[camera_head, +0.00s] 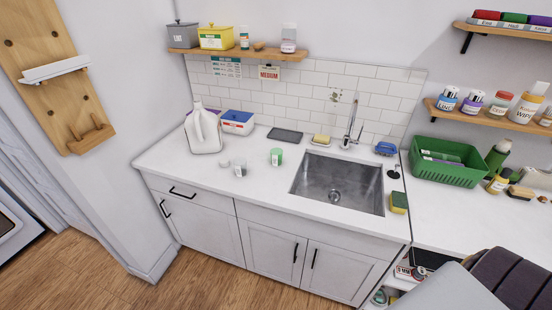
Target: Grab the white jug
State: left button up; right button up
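The white jug (204,132) stands upright at the left end of the white countertop, near the wall. Its handle and neck are at the top. A blue and white box stands just behind it to the right, and part of a purple item shows behind it. A dark, ribbed part and a grey link of my own body show at the bottom right. No fingertips of either gripper are in view, and nothing of mine is near the jug.
The counter (258,185) has a steel sink (338,184), a faucet (352,128), a green-capped jar (276,157) and small white items. The blue and white box (238,122) is close to the jug. A shelf (240,54) hangs above. A green basket (446,163) stands right. The counter's front left is clear.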

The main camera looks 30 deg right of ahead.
aim_at(202, 129)
jog(key=i+j+z, duration=0.1)
jog(key=i+j, duration=0.2)
jog(key=j, duration=0.15)
jog(key=i+j+z, duration=0.15)
jog(key=i+j, duration=0.15)
jog(key=j, duration=0.15)
jog(key=i+j+z, duration=0.1)
jog(key=i+j, duration=0.15)
jog(key=j, duration=0.2)
jog(key=i+j+z, duration=0.1)
jog(key=i+j, duration=0.15)
jog(key=j, duration=0.3)
jog(key=i+j+z, duration=0.1)
jog(key=j, duration=0.4)
jog(key=i+j+z, duration=0.15)
jog(key=i+j, duration=0.2)
jog(key=j, duration=0.2)
jog(key=i+j+z, duration=0.1)
jog(key=j, duration=0.45)
jog(key=i+j+z, duration=0.1)
jog(key=j, duration=0.5)
jog(key=i, duration=0.1)
